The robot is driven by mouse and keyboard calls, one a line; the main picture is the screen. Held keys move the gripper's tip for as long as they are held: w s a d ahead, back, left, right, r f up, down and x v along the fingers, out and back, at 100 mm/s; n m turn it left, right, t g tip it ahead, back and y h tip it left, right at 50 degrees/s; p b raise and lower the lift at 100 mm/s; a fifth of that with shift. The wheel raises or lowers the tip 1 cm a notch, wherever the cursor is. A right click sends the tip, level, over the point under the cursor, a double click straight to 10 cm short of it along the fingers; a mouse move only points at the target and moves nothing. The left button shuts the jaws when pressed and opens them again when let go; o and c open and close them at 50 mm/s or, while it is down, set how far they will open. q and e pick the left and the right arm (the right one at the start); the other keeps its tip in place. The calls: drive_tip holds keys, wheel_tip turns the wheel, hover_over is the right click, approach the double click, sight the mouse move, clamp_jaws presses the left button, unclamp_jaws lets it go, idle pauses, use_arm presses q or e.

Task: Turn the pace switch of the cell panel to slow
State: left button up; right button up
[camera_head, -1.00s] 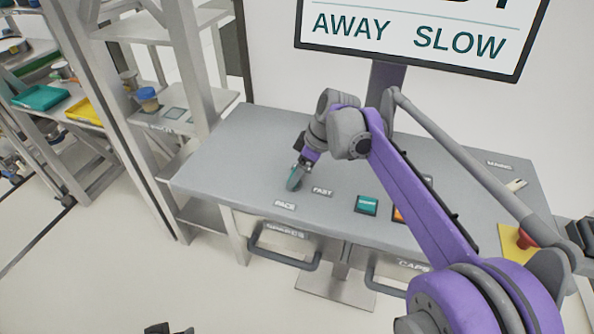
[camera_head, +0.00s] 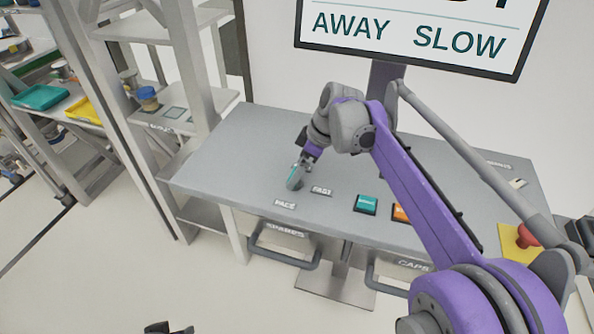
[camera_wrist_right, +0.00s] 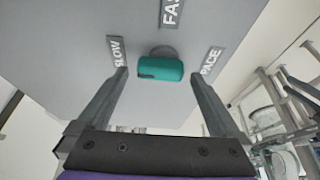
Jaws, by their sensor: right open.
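The pace switch is a teal knob (camera_wrist_right: 160,70) on the grey panel top (camera_head: 240,150). In the right wrist view it lies crosswise, its dark mark at the end towards the SLOW label (camera_wrist_right: 117,50). The FAST label (camera_wrist_right: 172,12) is above it and the PACE label (camera_wrist_right: 212,61) to its right. My right gripper (camera_wrist_right: 158,75) is open, one finger on each side of the knob with gaps showing. In the head view this gripper (camera_head: 295,182) is low over the panel and mostly hides the knob. Dark tips at the lower edge may be my left gripper (camera_head: 168,328).
The screen (camera_head: 410,38) behind the panel reads AWAY and SLOW. A teal button (camera_head: 366,204) and an orange button (camera_head: 399,213) sit right of the switch. A red stop button (camera_head: 526,237) is farther right. Metal shelves (camera_head: 180,120) stand at the left.

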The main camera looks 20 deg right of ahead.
drive_tip(key=v, duration=0.9)
drive_tip(key=shift+d+r+p, duration=0.15)
drive_tip(key=shift+p, duration=0.15)
drive_tip(key=shift+s, duration=0.15)
